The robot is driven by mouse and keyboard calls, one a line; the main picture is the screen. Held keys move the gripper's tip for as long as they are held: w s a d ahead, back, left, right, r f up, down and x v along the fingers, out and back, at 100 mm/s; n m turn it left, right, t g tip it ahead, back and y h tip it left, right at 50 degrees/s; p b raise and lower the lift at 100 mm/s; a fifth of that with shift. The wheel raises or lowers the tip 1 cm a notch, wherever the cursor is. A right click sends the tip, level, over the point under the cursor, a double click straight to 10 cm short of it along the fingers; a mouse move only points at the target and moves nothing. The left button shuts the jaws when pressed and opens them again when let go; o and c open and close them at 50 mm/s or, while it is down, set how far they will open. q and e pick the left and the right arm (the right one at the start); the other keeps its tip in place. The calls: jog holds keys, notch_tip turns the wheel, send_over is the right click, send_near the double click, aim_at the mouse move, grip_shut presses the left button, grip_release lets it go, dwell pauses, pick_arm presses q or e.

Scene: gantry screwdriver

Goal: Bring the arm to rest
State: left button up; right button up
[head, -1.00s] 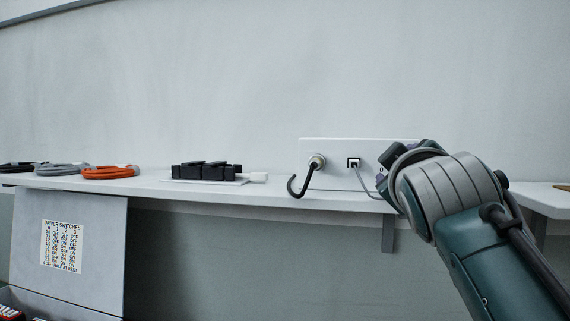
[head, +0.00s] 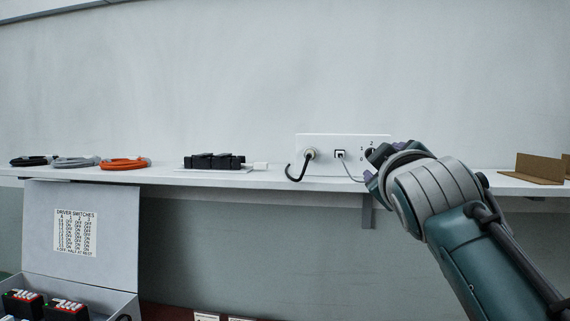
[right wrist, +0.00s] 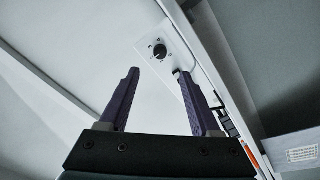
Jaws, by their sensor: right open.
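My right arm comes in from the lower right in the head view, with its right gripper (head: 374,165) near the right part of the white wall panel (head: 325,141). In the right wrist view the two fingers of the right gripper (right wrist: 160,100) are apart with nothing between them. A black round knob (right wrist: 159,51) on the panel shows beyond the fingertips, apart from them. My left gripper is in neither view.
A white shelf (head: 270,180) runs along the wall. It holds coiled cables (head: 124,164), a black block (head: 213,161) and a brown bracket (head: 540,168). A black plug (head: 310,154) and a grey plug (head: 340,154) sit in the panel. An open grey box (head: 82,240) bears a switch chart.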

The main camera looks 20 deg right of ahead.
jog(key=s+a+f+m+g+y, duration=0.1)
jog(key=s+a+f+g+y, duration=0.2)
jog(key=s+f, duration=0.5)
jog(key=s+a+f+m+g+y, duration=0.1)
jog(key=s+a+f+g+y, duration=0.15)
jog(key=s+f, duration=0.55)
jog(key=s+a+f+g+y, duration=0.2)
jog(key=s+a+f+g, duration=0.15)
jog(key=s, duration=0.45)
jog(key=s+a+f+g+y, duration=0.25)
jog(key=s+a+f, duration=0.2)
jog(key=s, duration=0.35)
notch_tip(320, 180, up, 37)
jog(key=a+p, duration=0.1)
jog(key=p, duration=3.5)
jog(key=shift+s+a+n+h+p, duration=0.15)
jog(key=shift+s+n+h+p, duration=0.15)
jog(key=shift+h+p, duration=0.1)
jog(key=shift+g, duration=0.25)
